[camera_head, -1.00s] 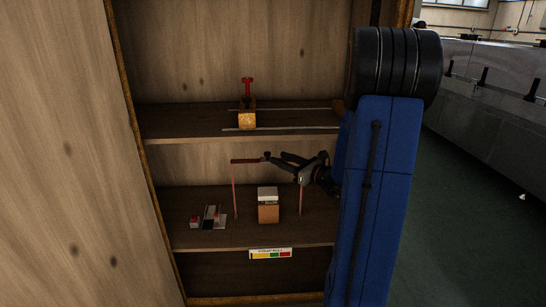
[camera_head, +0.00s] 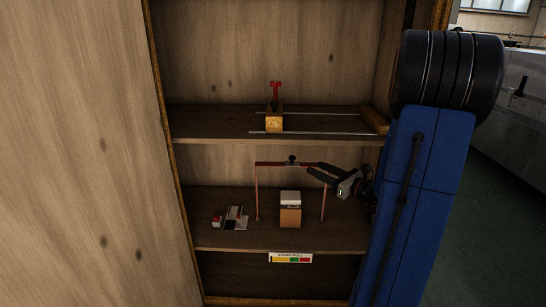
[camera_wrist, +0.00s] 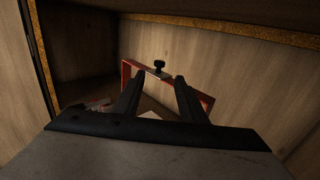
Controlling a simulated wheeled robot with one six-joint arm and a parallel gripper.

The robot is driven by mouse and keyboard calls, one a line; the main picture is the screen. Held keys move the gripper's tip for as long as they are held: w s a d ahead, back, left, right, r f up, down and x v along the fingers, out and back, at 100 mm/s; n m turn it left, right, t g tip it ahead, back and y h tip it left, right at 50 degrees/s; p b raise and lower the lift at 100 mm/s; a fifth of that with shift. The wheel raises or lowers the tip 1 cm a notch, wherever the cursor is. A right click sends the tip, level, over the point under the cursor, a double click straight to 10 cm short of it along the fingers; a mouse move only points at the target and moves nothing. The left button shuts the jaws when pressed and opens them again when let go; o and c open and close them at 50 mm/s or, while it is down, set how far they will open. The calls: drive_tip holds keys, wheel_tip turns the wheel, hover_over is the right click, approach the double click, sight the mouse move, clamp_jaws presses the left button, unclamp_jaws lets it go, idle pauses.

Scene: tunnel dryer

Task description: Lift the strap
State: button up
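The strap (camera_head: 272,163) looks like a dark red bar with a thin red upright at each end, forming an arch on the lower shelf. A black knob (camera_head: 291,160) sits at the middle of its top. My gripper (camera_head: 314,168) is at the right part of the bar, right of the knob, its fingers apart and nothing seen held. In the wrist view the strap (camera_wrist: 126,76) spans beyond my open fingers (camera_wrist: 157,80), with the knob (camera_wrist: 159,64) between and past the tips. Whether a finger touches the bar I cannot tell.
An orange block with a white top (camera_head: 290,217) stands under the arch. A small device with a red button (camera_head: 217,219) lies left. A block with a red handle (camera_head: 274,123) sits between rails on the upper shelf (camera_head: 210,120). Wooden cabinet walls enclose the shelves.

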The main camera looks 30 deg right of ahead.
drive_tip(key=shift+a, duration=0.1)
drive_tip(key=s+a+n+g+y, duration=0.35)
drive_tip(key=a+n, duration=0.25)
drive_tip(key=a, duration=0.5)
drive_tip(key=s+a+n+g+y, duration=0.2)
drive_tip(key=a+n+g, duration=0.25)
drive_tip(key=a, duration=0.55)
drive_tip(key=s+a+f+n+g+h, duration=0.1)
drive_tip(key=s+a+f+n+g, duration=0.1)
drive_tip(key=s+a+n+g, duration=0.5)
drive_tip(key=s+d+r+n+t+h, duration=0.1)
drive_tip(key=s+d+n+t+h, duration=0.1)
drive_tip(key=s+n+h, duration=0.7)
drive_tip(key=s+n, duration=0.5)
drive_tip(key=n, duration=0.1)
drive_tip(key=shift+s+r, duration=0.3)
drive_tip(key=shift+r, duration=0.05)
drive_tip(key=shift+n, duration=0.25)
drive_tip(key=shift+c, duration=0.9)
